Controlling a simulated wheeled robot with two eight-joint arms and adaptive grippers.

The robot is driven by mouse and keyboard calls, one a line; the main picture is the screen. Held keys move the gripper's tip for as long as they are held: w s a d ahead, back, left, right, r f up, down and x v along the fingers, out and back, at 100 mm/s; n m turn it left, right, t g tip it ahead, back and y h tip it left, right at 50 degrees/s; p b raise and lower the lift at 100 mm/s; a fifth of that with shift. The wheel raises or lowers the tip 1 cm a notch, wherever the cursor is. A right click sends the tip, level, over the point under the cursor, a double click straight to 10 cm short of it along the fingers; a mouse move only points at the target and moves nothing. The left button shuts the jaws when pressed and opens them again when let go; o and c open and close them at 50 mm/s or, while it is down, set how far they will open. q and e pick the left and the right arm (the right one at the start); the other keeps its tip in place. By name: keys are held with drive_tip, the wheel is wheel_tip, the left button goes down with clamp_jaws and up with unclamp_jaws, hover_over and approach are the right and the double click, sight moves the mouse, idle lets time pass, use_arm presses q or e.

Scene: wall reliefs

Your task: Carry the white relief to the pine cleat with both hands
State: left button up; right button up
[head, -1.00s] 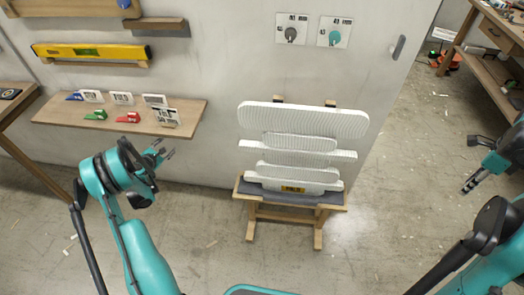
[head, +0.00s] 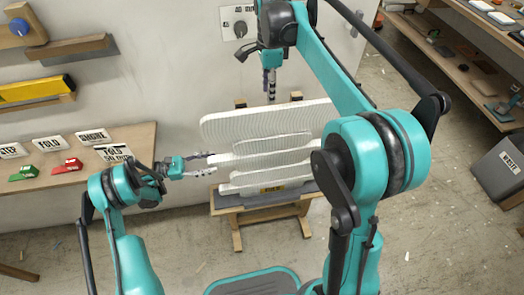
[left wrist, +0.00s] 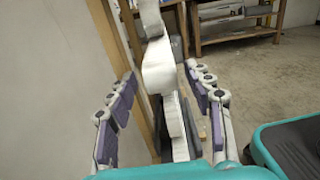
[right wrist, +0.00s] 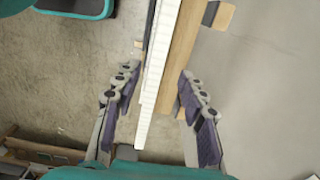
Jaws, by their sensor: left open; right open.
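The white relief (head: 262,124), made of stacked rounded bands, stands on a wooden easel (head: 235,222) against the wall; my right arm hides its right part. My left gripper (head: 203,163) is open at the relief's left end; the left wrist view shows the white edge (left wrist: 158,70) between the spread fingers. My right gripper (head: 270,90) is open above the relief's top edge and points down; the right wrist view shows the relief's edge (right wrist: 155,85) between its fingers. Wooden cleats (head: 68,47) are at the wall's upper left; I cannot tell which is pine.
A yellow level (head: 30,90) rests on a wall ledge. A wooden shelf (head: 75,175) below holds several cards and small red and green objects. A grey waste bin (head: 497,172) and a shelf unit (head: 455,60) stand at right.

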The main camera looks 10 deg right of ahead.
sight(229, 159)
use_arm(q)
drive_tip(key=shift+s+r, duration=0.1)
use_arm(e)
drive_tip(key=shift+s, duration=0.1)
use_arm(q)
drive_tip(key=shift+s+d, duration=0.15)
drive_tip(key=shift+d, duration=3.8)
use_arm(e)
drive_tip(key=shift+d+f, duration=0.1)
drive_tip(key=shift+f, duration=3.8)
use_arm(q)
drive_tip(key=c, duration=0.9)
use_arm(e)
drive_tip(key=c, duration=0.9)
use_arm(q)
clamp_jaws()
use_arm(e)
clamp_jaws()
drive_tip(key=shift+r, duration=0.1)
